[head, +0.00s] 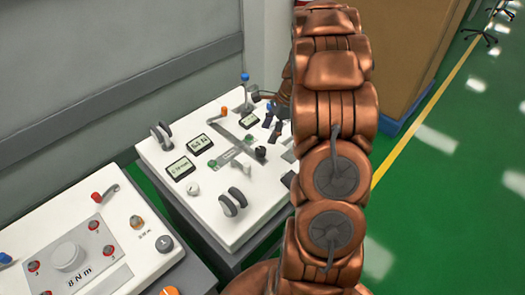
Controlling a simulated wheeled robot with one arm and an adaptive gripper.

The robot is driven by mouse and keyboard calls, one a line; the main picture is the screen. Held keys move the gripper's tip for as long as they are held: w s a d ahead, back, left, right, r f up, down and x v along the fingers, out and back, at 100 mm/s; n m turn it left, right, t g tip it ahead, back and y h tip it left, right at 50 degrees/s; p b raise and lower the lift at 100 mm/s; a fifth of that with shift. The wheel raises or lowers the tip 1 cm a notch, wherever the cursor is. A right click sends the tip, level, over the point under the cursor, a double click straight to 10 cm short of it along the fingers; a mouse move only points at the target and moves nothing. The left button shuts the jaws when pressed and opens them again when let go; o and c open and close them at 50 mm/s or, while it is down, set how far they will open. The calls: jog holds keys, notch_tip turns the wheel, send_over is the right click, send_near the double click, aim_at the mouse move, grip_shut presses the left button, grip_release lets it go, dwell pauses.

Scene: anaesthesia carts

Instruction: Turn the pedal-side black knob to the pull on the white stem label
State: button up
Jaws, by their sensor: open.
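The white cart-top panel (215,215) stands left of my arm. A small black knob (260,152) sits on it right of centre, near several dark paddle-like parts (275,131) that may be the pedals. I cannot tell for sure that this is the pedal-side knob. The white stem label and its pull marking are too small to read. My gripper (264,97) is small and dark at the panel's far right edge, beside a blue-capped part (245,78). My copper arm partly hides it. It is open, with nothing visible in it, apart from the black knob.
Black double-disc handles (232,202), dark-framed displays (181,168) and a white knob (193,188) stand on the panel. A second white panel (140,262) with a dial is at lower left. A grey wall is behind.

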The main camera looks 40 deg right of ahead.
aim_at(261, 149)
jog(key=shift+d+x, duration=0.2)
jog(key=shift+x, duration=1.85)
jog(key=shift+d+x, duration=0.2)
jog(key=shift+x, duration=1.8)
jog(key=shift+w+f, duration=0.15)
jog(key=c, duration=1.1)
jog(key=shift+c, duration=0.2)
jog(key=n+g, duration=0.1)
jog(key=n, duration=0.1)
jog(key=n+g+p, duration=0.1)
jog(key=n, duration=0.2)
jog(key=shift+w, duration=0.2)
jog(key=n+g, duration=0.2)
jog(key=n, duration=0.4)
jog(key=shift+w, duration=0.1)
jog(key=shift+n, duration=0.3)
